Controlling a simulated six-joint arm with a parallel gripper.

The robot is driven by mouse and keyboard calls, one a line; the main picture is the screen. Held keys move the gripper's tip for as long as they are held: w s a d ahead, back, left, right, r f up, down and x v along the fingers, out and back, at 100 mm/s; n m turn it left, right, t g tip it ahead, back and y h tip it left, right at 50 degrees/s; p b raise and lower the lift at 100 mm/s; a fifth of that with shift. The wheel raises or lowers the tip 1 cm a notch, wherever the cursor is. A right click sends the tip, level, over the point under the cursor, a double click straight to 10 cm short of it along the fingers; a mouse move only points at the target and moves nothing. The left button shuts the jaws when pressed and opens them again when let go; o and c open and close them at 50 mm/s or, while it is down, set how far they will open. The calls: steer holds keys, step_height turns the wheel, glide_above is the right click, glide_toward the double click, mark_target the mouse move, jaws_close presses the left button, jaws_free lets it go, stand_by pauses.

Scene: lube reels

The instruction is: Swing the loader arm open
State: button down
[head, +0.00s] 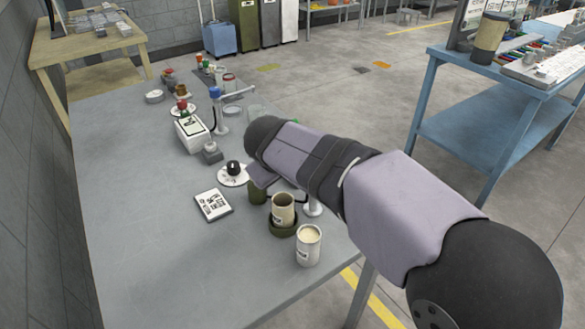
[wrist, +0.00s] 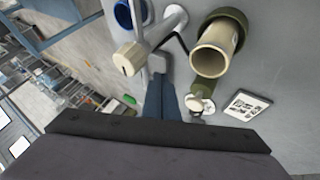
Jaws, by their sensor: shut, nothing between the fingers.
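A pale swing arm (head: 238,93) with a blue knob (head: 214,92) stands on a post at the back of the table in the head view. In the wrist view, a pale arm with a round capped end (wrist: 130,58) reaches out beside a white post (wrist: 172,16). I cannot tell for certain which is the loader arm. My gripper's narrow blue-grey fingers (wrist: 160,86) are together and empty, close below the capped end; contact is unclear. In the head view my arm hides the gripper and most of a nearer post (head: 313,208).
A beige cup (head: 283,207) sits in an olive holder; it also shows in the wrist view (wrist: 212,55). A cream-filled cup (head: 308,246) stands near the front edge. A printed card (head: 213,204) and a white dish with a black knob (head: 234,171) lie left. The table's front left is clear.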

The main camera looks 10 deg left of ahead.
steer(key=s+a+r+b, duration=0.1)
steer(key=s+a+r, duration=0.2)
steer(key=s+r, duration=0.4)
steer(key=shift+s, duration=0.9)
steer(key=w+d+f+m+g+h+b, duration=0.1)
steer(key=d+f+g+h, duration=0.2)
steer(key=d, duration=0.6)
steer(key=w+d+f+m+g+h+b, duration=0.1)
steer(key=d+f+g+h, duration=0.1)
steer(key=d+f, duration=0.5)
steer(key=s+d+f+m+g+y+p, duration=0.25)
steer(key=s+d+f+m+y, duration=0.3)
steer(key=s+d+f, duration=0.9)
step_height(320, 180, up, 17)
steer(key=s+a+m+p, duration=0.1)
steer(key=s+a+p, duration=0.1)
steer(key=p, duration=1.6)
steer(key=shift+f, duration=0.2)
